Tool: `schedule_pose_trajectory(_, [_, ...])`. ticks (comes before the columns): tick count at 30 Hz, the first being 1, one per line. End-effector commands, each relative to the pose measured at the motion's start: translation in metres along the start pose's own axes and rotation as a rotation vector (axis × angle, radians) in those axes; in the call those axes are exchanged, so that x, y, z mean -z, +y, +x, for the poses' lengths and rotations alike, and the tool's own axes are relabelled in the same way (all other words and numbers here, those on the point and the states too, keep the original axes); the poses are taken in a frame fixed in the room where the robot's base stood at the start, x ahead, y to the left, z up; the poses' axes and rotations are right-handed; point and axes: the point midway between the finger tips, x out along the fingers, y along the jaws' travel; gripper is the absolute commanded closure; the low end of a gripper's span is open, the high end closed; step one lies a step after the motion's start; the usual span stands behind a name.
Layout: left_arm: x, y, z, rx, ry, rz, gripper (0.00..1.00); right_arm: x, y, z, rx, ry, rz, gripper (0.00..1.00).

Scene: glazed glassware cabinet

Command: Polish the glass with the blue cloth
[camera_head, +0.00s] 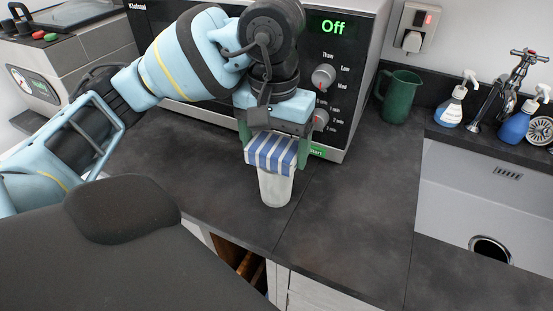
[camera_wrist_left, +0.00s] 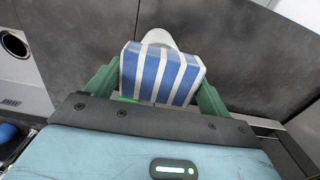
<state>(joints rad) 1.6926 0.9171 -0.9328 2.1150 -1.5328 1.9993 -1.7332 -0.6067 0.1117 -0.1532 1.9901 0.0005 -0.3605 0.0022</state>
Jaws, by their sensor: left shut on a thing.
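The blue-and-white striped cloth (camera_head: 272,153) is in my left gripper (camera_head: 274,158), between its green fingers. The cloth also shows in the left wrist view (camera_wrist_left: 161,74), with the left gripper's fingers (camera_wrist_left: 158,90) on either side of it. The whitish glass (camera_head: 275,187) stands upright on the dark counter in front of the microwave. The cloth covers its top from above in the head view. In the left wrist view part of the glass (camera_wrist_left: 159,38) shows beyond the cloth. Whether the cloth presses on the glass is hard to tell. My right gripper is not in view.
A microwave (camera_head: 335,75) with an "Off" display stands right behind the glass. A green jug (camera_head: 399,98) stands at the back right. Spray bottles (camera_head: 452,106) stand behind the sink (camera_head: 470,190). The counter right of the glass is clear.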

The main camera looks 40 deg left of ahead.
Motion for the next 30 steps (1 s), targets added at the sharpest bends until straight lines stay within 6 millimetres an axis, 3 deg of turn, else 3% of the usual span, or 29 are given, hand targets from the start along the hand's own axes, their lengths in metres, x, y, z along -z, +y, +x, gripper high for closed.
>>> schedule_pose_trajectory(19, [0.005, -0.017, 0.001, -0.002, 0.001, 0.000, 0.37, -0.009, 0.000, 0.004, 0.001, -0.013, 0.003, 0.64])
schedule_pose_trajectory(30, [0.003, -0.009, -0.001, -0.002, 0.002, 0.002, 0.37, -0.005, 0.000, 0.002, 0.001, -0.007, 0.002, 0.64])
